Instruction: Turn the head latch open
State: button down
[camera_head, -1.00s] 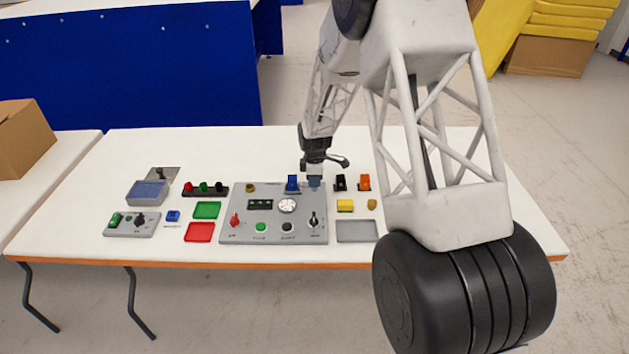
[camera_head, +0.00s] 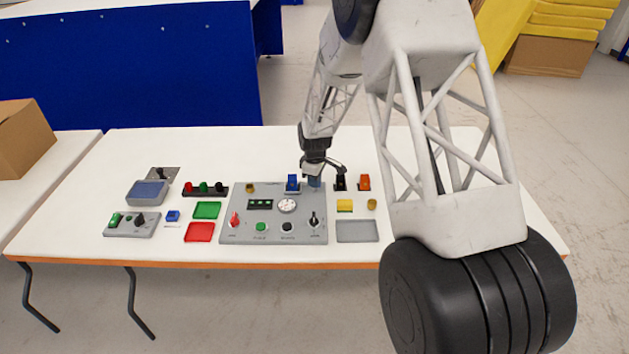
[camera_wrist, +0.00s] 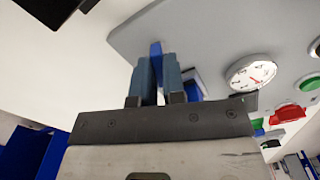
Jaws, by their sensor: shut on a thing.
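My gripper (camera_head: 314,182) is at the back edge of the grey control panel (camera_head: 237,220), right of a blue block (camera_head: 292,183). In the wrist view my gripper's two blue-grey fingers (camera_wrist: 158,82) are shut on a narrow blue upright piece (camera_wrist: 156,52), which shows between and beyond their tips. This piece seems to be the head latch's handle; its base is hidden, so I cannot tell how far it is turned. Another blue part (camera_wrist: 193,84) shows just right of the fingers.
A black-based part (camera_head: 340,183) and an orange one (camera_head: 364,182) stand close right of my gripper. The panel carries a white dial (camera_head: 287,205), several buttons and a red switch (camera_head: 235,219). The table's back strip (camera_head: 230,150) is clear.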

jog(key=m, duration=1.3)
jog(key=shift+m, duration=0.4)
jog(key=c, duration=1.2)
grip_release()
jog(key=shift+r, duration=0.1)
notch_tip(320, 180, up, 7)
jog(key=shift+r, duration=0.3)
jog(key=shift+r, duration=0.1)
